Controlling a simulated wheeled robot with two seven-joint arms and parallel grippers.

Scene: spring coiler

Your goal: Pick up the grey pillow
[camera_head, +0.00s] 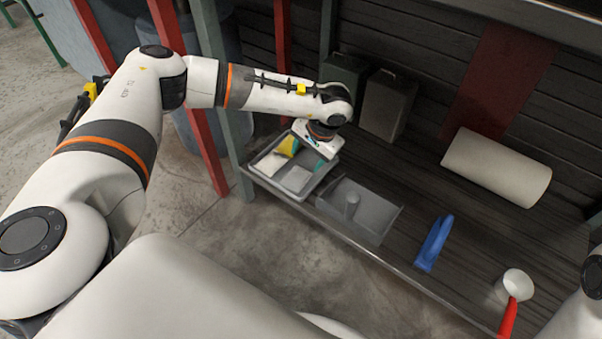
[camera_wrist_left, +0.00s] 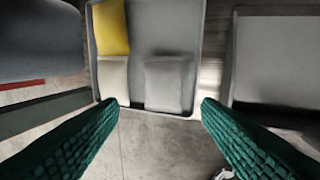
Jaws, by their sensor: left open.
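The grey pillow (camera_head: 297,179) lies in the grey tray (camera_head: 262,182) at the shelf's front left corner. In the left wrist view the grey pillow (camera_wrist_left: 168,85) sits between the two fingers' lines, a little beyond the tips. A paler beige pillow (camera_wrist_left: 112,78) lies beside it, and a yellow pillow (camera_wrist_left: 111,26) lies behind the beige one. My left gripper (camera_head: 307,152) is above the tray, with green ribbed fingers. In the left wrist view the gripper (camera_wrist_left: 160,104) is open and empty. My right gripper is out of view.
Further right are a blue clamp-like object (camera_head: 434,243), a white pan with a red handle (camera_head: 514,288) and a white roll (camera_head: 495,166). Dark boxes (camera_head: 386,106) stand behind. Red posts (camera_head: 190,100) rise at left.

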